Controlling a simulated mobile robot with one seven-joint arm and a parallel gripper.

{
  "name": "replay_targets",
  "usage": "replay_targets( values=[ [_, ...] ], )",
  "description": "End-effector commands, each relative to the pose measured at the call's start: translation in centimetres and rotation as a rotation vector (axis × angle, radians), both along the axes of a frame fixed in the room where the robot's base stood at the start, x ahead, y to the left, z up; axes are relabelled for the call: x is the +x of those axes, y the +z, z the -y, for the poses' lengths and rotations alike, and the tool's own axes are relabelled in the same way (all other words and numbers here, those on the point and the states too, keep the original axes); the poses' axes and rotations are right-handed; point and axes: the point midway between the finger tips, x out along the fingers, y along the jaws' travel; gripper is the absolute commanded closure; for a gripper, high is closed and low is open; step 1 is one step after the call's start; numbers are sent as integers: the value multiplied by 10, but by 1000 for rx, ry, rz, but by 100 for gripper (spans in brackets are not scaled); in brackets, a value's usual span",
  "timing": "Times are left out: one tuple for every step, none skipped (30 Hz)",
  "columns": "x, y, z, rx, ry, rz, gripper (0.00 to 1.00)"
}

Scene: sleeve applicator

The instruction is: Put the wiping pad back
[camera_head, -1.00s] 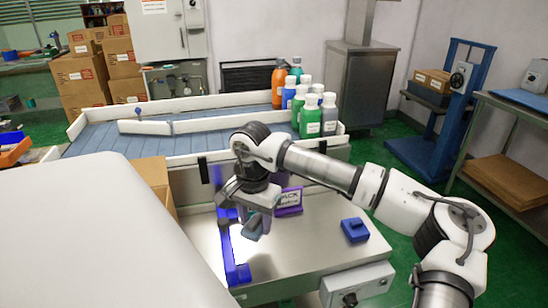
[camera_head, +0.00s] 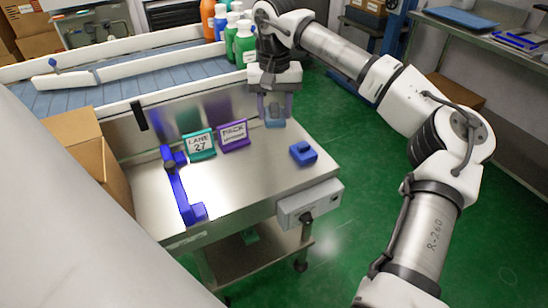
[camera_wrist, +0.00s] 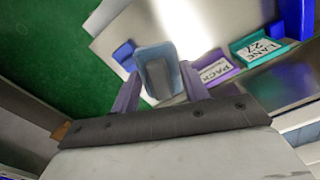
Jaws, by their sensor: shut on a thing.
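My gripper (camera_head: 274,112) is shut on a pale blue block with a grey middle part, which looks like the wiping pad (camera_head: 274,122). In the wrist view the pad (camera_wrist: 157,54) sits between the two purple-grey fingers of my gripper (camera_wrist: 160,82). The pad is over the back right part of the steel table (camera_head: 250,186); whether it touches the table is unclear.
A dark blue block (camera_head: 303,153) lies on the table, right of centre. A teal LANE 27 sign (camera_head: 200,145) and a purple PACK sign (camera_head: 234,136) stand left of my gripper. A blue bracket (camera_head: 180,190) is farther left. Bottles (camera_head: 244,43) stand behind. The table's front middle is clear.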

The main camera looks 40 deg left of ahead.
Motion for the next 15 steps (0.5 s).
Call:
replay_targets(
  values=[
    [-1,-16,0,-2,2,-4,77],
    [-1,-24,0,-1,2,-4,77],
    [-1,-35,0,-1,1,-3,77],
    [-1,-43,0,-1,1,-4,77],
    [-1,-51,0,0,1,-5,77],
    [-1,-61,0,-1,0,-4,77],
    [-1,-68,0,-1,0,-4,77],
    [-1,-75,0,-1,-1,-4,77],
    [-1,-83,0,0,-1,-3,77],
    [-1,-88,0,0,0,-3,77],
    [-1,-92,0,-1,0,-2,77],
    [-1,-97,0,-1,-1,-1,77],
    [-1,-100,0,0,-1,-1,77],
    [-1,-102,0,0,-1,-1,77],
    [-1,-105,0,1,-1,-1,77]
  ],
)
